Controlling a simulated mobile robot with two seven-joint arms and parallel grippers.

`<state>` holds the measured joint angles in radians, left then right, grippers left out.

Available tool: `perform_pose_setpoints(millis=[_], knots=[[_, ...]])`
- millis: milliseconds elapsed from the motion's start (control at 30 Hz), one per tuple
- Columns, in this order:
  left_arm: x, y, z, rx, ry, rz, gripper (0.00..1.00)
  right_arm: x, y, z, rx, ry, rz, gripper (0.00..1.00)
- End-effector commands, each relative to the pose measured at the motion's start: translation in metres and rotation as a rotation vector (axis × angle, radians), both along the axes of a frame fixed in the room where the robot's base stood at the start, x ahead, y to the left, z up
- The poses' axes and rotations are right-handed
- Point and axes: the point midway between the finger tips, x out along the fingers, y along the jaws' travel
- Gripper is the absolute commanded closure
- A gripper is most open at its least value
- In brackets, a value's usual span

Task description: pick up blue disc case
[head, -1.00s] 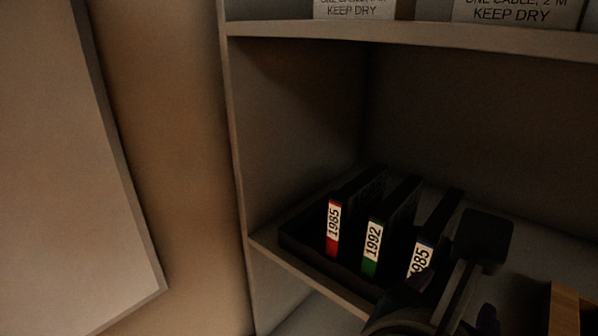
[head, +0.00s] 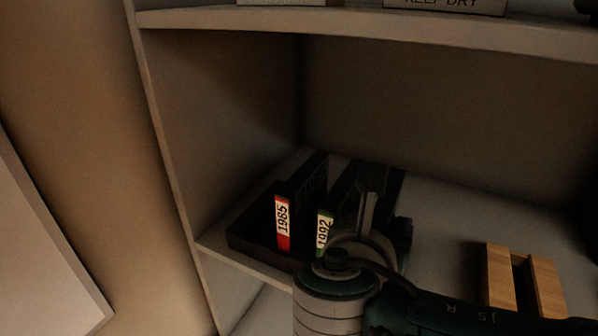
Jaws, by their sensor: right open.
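Several black disc cases stand upright in a dark tray (head: 246,246) on the shelf. The left one (head: 305,190) has a red-banded label reading 1985, and the one beside it (head: 343,190) a green-banded label reading 1992. The third case (head: 397,186), to their right, shows only a dark strip behind my gripper; its label, blue-banded in the earlier view, is hidden. My right gripper (head: 376,195) is open, in front of the green and third cases. Whether its fingers stand around the third case or touch it, I cannot tell. My left gripper is not in view.
A wooden slotted block (head: 525,282) stands on the shelf at right, near my right arm. The shelf's left wall (head: 215,130) is close to the tray. An upper shelf board (head: 350,28) runs above. Bare shelf lies between the tray and the wooden block.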

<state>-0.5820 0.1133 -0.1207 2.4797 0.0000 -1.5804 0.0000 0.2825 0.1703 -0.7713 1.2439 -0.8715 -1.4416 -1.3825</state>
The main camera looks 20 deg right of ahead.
Motion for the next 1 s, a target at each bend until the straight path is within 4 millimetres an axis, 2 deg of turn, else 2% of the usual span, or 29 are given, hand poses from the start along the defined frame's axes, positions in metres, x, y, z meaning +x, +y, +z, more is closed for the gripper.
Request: perform_pose_setpoints(millis=[267,867,1000], knots=[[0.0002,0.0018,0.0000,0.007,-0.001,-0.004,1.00,0.0030,-0.0037,-0.0023,0.002,-0.001,-0.001,0.35],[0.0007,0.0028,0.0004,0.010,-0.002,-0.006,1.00,0.0027,-0.0033,-0.0022,0.001,0.000,0.000,1.00],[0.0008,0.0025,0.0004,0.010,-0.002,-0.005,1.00,0.0027,-0.0034,-0.0021,0.001,0.000,0.000,1.00]])
